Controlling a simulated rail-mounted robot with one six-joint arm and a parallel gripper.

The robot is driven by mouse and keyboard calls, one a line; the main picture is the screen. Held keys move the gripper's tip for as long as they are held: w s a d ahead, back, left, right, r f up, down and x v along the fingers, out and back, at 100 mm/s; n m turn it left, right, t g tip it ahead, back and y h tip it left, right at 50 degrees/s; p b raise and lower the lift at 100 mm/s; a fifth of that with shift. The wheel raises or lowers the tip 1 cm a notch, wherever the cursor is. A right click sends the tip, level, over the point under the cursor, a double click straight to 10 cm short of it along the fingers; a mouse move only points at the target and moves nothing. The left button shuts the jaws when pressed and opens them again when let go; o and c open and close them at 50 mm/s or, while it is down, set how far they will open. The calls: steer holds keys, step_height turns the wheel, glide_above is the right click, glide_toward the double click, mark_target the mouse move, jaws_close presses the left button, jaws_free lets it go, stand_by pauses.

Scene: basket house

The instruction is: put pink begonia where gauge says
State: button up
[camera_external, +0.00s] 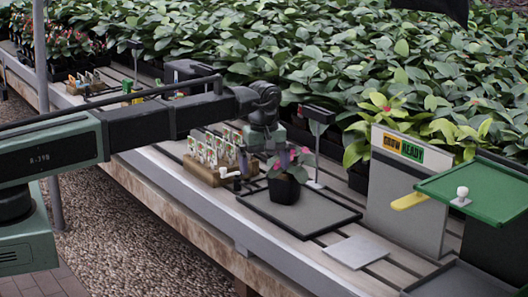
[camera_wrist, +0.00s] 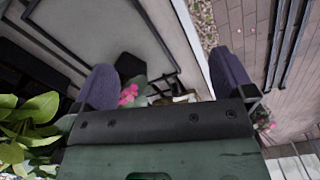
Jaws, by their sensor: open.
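The pink begonia (camera_external: 286,163), in a black pot (camera_external: 285,189), stands upright on the dark flat tray. My gripper (camera_external: 265,160) is open above and beside the plant, its fingers close to the leaves. In the wrist view its two purple fingers (camera_wrist: 166,78) are apart. The begonia's pink flowers (camera_wrist: 128,95) and dark pot (camera_wrist: 130,67) show between them, nearer the left finger. A panel reads GROW in orange and READY in green (camera_external: 404,149). A small dark-headed device on a post (camera_external: 318,115) stands behind the tray; its reading cannot be seen.
The dark tray (camera_external: 325,222) has free room right of the pot. A wooden block with labelled packets (camera_external: 211,155) stands left of the plant. A pale square plate (camera_external: 356,251) lies in front.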

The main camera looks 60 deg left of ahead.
steer(key=s+d+m, duration=0.4)
steer(key=s+m, duration=0.1)
steer(key=s, duration=0.4)
steer(key=s+d+m, duration=0.5)
steer(key=s+m, duration=0.1)
steer(key=s, duration=0.3)
steer(key=s+d+r+m, duration=0.1)
steer(key=s+d+m, duration=0.3)
steer(key=s, duration=0.5)
steer(key=shift+d+m+p, duration=0.2)
steer(key=shift+m+p, duration=0.25)
steer(key=shift+m, duration=0.35)
